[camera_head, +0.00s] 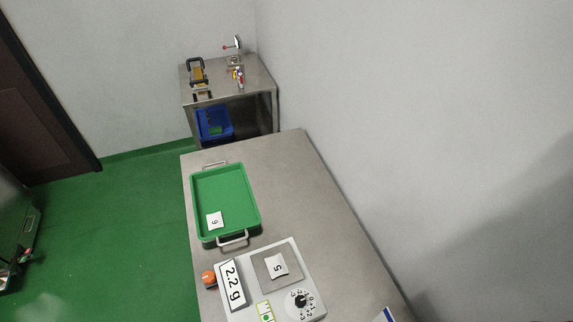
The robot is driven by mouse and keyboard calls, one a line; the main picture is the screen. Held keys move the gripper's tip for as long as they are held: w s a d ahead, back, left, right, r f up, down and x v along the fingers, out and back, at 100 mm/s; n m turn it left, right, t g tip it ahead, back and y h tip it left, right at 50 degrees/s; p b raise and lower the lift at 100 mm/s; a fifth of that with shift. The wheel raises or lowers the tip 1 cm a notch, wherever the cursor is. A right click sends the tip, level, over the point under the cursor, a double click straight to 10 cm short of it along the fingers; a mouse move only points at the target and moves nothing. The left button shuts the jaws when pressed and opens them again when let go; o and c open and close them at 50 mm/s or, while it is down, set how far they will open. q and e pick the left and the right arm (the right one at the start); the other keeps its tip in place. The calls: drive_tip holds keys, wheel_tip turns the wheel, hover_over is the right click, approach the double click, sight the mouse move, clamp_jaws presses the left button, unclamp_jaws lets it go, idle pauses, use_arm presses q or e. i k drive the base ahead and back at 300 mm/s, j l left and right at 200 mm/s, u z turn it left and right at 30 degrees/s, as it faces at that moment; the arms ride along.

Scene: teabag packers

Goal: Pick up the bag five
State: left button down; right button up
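The bag five (277,265) is a small white packet marked with a 5, which appears rotated. It lies on the square grey plate of the scale (288,250). The scale's display reads 2.2 g. A second white packet (214,220), marked with a rotated 6 or 9, lies in the near part of the green tray (255,203). Neither of my grippers shows in the head view.
The scale and tray stand on a steel table (308,190) beside a white wall. An orange knob (208,278) is at the scale's left. Behind is a smaller steel table (215,92) with tools and a blue crate (215,123) below. Green floor lies left.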

sight(277, 266)
drive_tip(key=k+j+z, duration=0.1)
drive_tip(key=j+z, duration=0.2)
drive_tip(key=z, duration=0.2)
drive_tip(key=k+j+z, duration=0.15)
drive_tip(key=j+z, duration=0.15)
drive_tip(key=z, duration=0.2)
drive_tip(key=k+j+z, duration=0.15)
drive_tip(key=z, duration=0.35)
drive_tip(key=k+j+z, duration=0.2)
drive_tip(key=z, duration=0.3)
